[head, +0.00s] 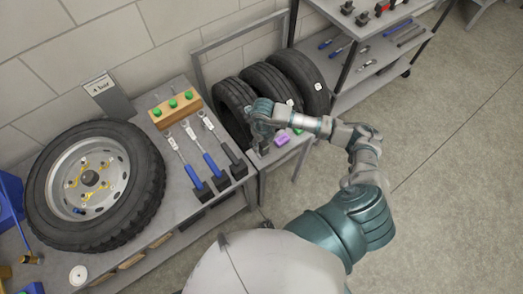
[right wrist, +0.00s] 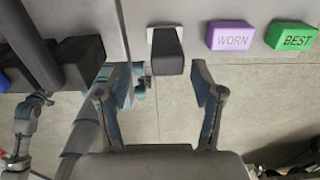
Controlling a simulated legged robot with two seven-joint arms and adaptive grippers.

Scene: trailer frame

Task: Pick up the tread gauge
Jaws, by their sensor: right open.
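A small dark block with a pale backing (right wrist: 166,50), which I take to be the tread gauge, sits at the edge of a grey surface in the right wrist view. My right gripper (right wrist: 156,78) is open, with its two fingers apart on either side below the block and nothing held between them. In the head view the right gripper (head: 259,142) is over the small grey stand beside the bench, and it largely hides the gauge there. My left gripper is not in view.
A purple WORN block (right wrist: 232,36) and a green BEST block (right wrist: 291,36) stand right of the gauge. Blue-handled tools (head: 214,167) lie on the bench at left, beside a large wheel (head: 126,206). Several tires (head: 301,77) stand behind. Open floor lies right.

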